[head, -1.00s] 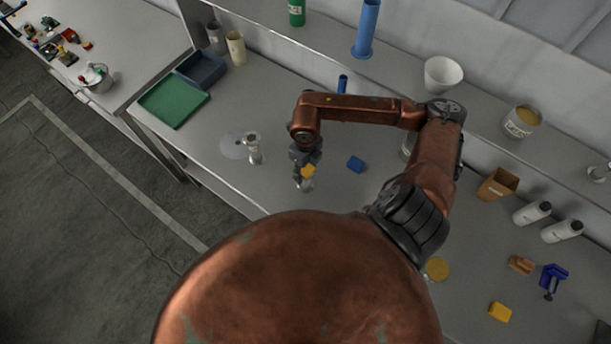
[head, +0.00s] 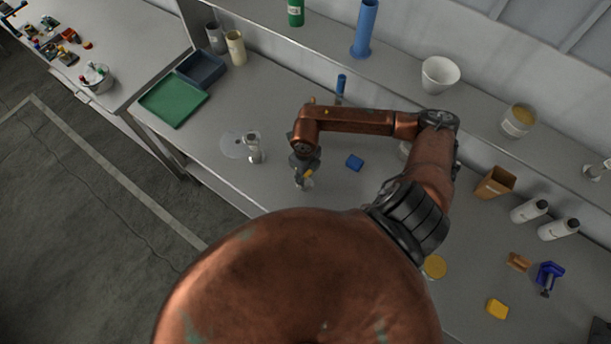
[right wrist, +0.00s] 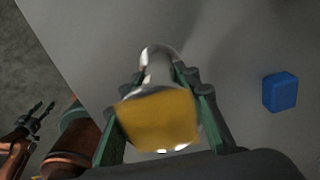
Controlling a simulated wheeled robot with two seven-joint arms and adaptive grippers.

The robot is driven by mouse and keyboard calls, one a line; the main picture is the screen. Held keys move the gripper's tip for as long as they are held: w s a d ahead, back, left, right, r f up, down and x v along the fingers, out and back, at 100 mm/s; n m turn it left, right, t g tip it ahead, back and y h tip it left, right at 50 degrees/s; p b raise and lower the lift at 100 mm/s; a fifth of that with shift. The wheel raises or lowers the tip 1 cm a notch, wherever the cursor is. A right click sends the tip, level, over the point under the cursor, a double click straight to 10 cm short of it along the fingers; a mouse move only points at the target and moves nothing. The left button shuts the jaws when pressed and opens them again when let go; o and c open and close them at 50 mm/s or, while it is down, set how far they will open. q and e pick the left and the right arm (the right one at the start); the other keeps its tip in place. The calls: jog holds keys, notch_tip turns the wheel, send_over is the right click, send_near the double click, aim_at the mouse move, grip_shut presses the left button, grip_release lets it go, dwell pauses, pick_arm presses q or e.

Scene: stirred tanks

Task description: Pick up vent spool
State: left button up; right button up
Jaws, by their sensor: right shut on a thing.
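The vent spool is a shiny metal tube (right wrist: 158,68) with a yellow square block (right wrist: 158,120) at its near end. My right gripper (right wrist: 160,105) is shut on it, with a green-lined finger on each side. In the head view the right gripper (head: 304,172) points down over the bench, and the spool's silver lower end (head: 307,184) shows below it. I cannot tell whether the spool touches the bench. My left gripper (right wrist: 40,112) shows small at the left of the right wrist view, apparently open and empty, away from the spool.
A blue block (head: 355,162) lies right of the right gripper. A silver fitting (head: 254,150) stands to its left beside a pale disc (head: 233,145). A green tray (head: 172,103) and a dark blue tray (head: 201,69) are at the bench's left end.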

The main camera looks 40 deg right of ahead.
jog(key=c, duration=0.5)
jog(key=shift+r, duration=0.15)
jog(key=shift+c, duration=0.2)
